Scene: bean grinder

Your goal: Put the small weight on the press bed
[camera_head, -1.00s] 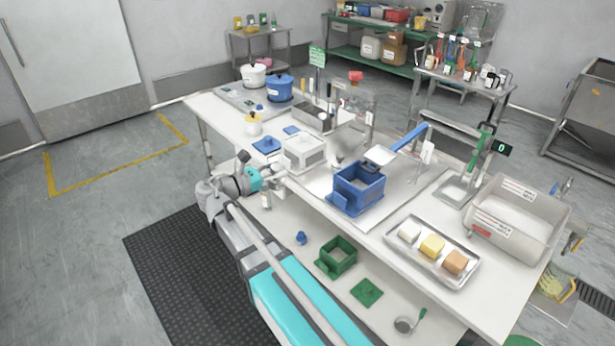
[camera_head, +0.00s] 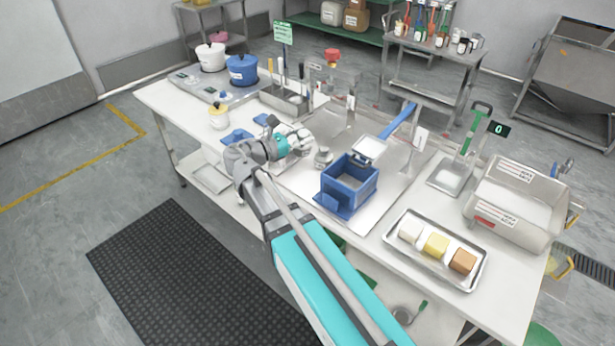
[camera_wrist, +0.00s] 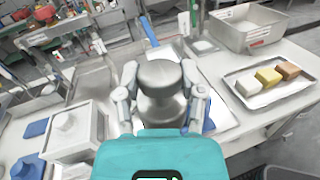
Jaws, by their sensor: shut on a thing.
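The small weight (camera_wrist: 160,78) is a grey metal cylinder with a knob-like top, and it fills the middle of the wrist view. My gripper (camera_wrist: 159,92) is shut on it, one finger on each side. In the head view the weight (camera_head: 323,156) shows at the end of my gripper (camera_head: 313,147), just left of the blue box. Whether its underside touches the metal plate below cannot be told. A green-handled stand (camera_head: 476,128) with a flat metal bed (camera_head: 447,178) stands at the right, beside a display reading 0. I cannot tell for sure that this is the press.
The open blue box (camera_head: 350,190) stands on the metal plate (camera_head: 384,206). A blue-handled scoop-like tool (camera_head: 398,122) leans over it. A tray (camera_head: 404,257) of blocks and a grey bin (camera_head: 505,215) are at the right. A white lidded box (camera_wrist: 68,140) is at left in the wrist view.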

